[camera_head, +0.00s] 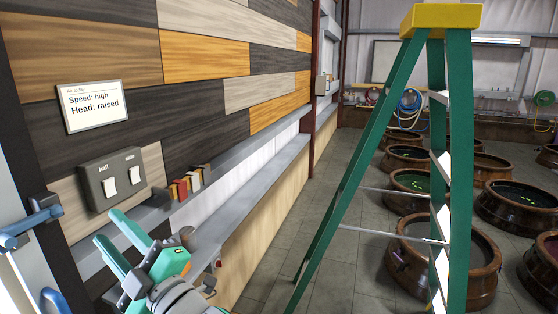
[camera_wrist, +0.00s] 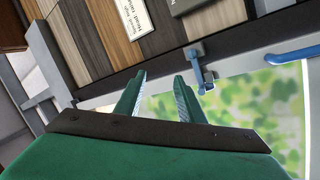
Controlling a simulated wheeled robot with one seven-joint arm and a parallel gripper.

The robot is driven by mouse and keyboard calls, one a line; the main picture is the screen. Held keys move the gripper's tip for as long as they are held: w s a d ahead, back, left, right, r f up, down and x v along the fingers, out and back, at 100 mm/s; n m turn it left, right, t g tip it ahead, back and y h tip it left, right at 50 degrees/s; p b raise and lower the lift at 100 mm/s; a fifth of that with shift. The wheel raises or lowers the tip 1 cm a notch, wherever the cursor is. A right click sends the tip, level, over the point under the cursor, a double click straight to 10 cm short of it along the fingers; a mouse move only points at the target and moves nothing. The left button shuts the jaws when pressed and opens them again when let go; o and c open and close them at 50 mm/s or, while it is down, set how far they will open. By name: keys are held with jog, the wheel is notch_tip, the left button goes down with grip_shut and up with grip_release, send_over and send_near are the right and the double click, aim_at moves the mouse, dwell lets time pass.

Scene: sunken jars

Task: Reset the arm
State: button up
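My gripper (camera_head: 127,240) is at the lower left of the head view, raised in front of the wall near the switch plate. Its two green fingers are apart with nothing between them. In the wrist view the gripper (camera_wrist: 160,92) also shows open and empty, with a blue door handle (camera_wrist: 199,68) just beyond the right finger. The dark grey switch plate (camera_head: 113,178) has two white rocker switches, with labels that read "hall" and a smaller one I cannot read clearly. A white note (camera_head: 93,107) above it reads "Speed: high, Head: raised".
A green stepladder (camera_head: 375,150) with a yellow top stands right of centre. Several brown jars (camera_head: 480,260) sit in the floor behind it. A grey ledge (camera_head: 250,175) with small books (camera_head: 190,182) runs along the plank wall. The floor between ledge and ladder is clear.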

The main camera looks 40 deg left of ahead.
jog(key=w+d+f+m+t+y, duration=0.1)
jog(key=w+d+f+m+t, duration=0.15)
jog(key=w+m+t, duration=0.2)
jog(key=w+d+f+m+t+y, duration=0.1)
jog(key=w+d+f+m+t, duration=0.1)
jog(key=w+d+m+t, duration=0.25)
jog(key=w+d+f+m+t+h, duration=0.6)
jog(key=d+f+m+t, duration=0.1)
jog(key=d+f+m, duration=0.25)
jog(key=w+d+f+m+t+h, duration=0.65)
jog(key=d+f+m, duration=0.2)
jog(key=f, duration=0.25)
jog(key=s+d+f+m+h, duration=0.2)
jog(key=s+d+f+h, duration=0.15)
jog(key=d+f, duration=0.4)
jog(key=s+d+f+m+h, duration=0.2)
jog(key=s+d+f+h, duration=0.15)
jog(key=d+f, duration=0.35)
jog(key=s+d+f+g+h, duration=0.3)
jog(key=s+d+f+h, duration=0.1)
jog(key=s+d, duration=0.8)
jog(key=s+f, duration=0.1)
jog(key=s, duration=0.2)
jog(key=shift+s+d+f, duration=0.15)
jog(key=shift+s+d, duration=0.05)
jog(key=shift+d, duration=0.2)
jog(key=shift+c, duration=0.6)
